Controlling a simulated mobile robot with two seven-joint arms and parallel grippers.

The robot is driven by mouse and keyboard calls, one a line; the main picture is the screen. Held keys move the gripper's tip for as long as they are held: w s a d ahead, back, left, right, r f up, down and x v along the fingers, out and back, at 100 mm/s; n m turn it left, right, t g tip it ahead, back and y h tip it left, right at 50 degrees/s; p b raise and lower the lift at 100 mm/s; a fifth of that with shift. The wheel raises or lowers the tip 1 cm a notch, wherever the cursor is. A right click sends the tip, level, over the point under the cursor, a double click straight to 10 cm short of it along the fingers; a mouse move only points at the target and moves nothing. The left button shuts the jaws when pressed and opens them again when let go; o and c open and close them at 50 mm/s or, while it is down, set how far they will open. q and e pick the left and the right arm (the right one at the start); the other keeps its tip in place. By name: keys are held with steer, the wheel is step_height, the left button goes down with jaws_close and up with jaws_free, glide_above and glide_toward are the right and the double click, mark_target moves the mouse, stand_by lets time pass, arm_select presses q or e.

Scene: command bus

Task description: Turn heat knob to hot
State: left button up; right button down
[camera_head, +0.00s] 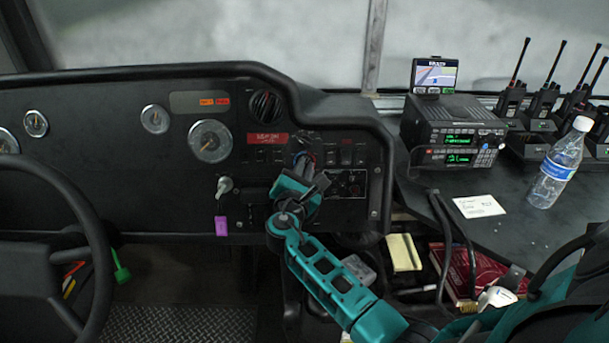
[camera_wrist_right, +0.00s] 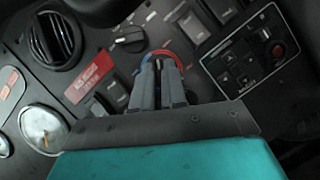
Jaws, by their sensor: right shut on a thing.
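The heat knob sits on the dark dashboard panel, marked by a blue and red arc (camera_wrist_right: 178,56). In the right wrist view the arc's blue part lies to the left and its red part to the right. My right gripper (camera_wrist_right: 160,70) is shut on the heat knob, its two grey fingers close together in front of the arc. The fingers hide most of the knob, so its pointer direction cannot be told. In the head view my right gripper (camera_head: 303,166) reaches the panel below the red label. My left gripper is not in view.
A second black knob (camera_wrist_right: 128,39) is close by at the upper left. A round vent (camera_head: 265,106), rocker switches (camera_head: 346,155) and a small control panel (camera_wrist_right: 252,62) surround the spot. The steering wheel (camera_head: 97,260) is at left; a radio (camera_head: 455,135) and bottle (camera_head: 558,165) are at right.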

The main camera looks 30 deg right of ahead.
steer(key=shift+m+g, duration=0.5)
steer(key=shift+m, duration=0.7)
steer(key=m+g, duration=0.1)
steer(key=m, duration=0.2)
steer(key=shift+w+a+h+b, duration=0.1)
steer(key=shift+h+b, duration=0.2)
steer(key=shift+b, duration=0.05)
steer(key=m, duration=0.1)
steer(key=m+g, duration=0.1)
steer(key=m, duration=0.1)
steer(key=m+g, duration=0.1)
steer(key=m, duration=0.1)
steer(key=shift+r+p, duration=0.3)
steer(key=shift+w+m+g+y+p, duration=0.1)
steer(key=shift+m+g+y+p, duration=0.3)
steer(key=shift+m, duration=0.6)
steer(key=shift+r+m+g+y+p, duration=0.1)
steer(key=shift+m+g+y+p, duration=0.35)
steer(key=shift+m, duration=0.75)
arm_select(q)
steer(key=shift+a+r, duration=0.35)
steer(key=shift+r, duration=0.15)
arm_select(e)
steer(key=shift+m+y, duration=0.25)
steer(key=shift+m, duration=0.25)
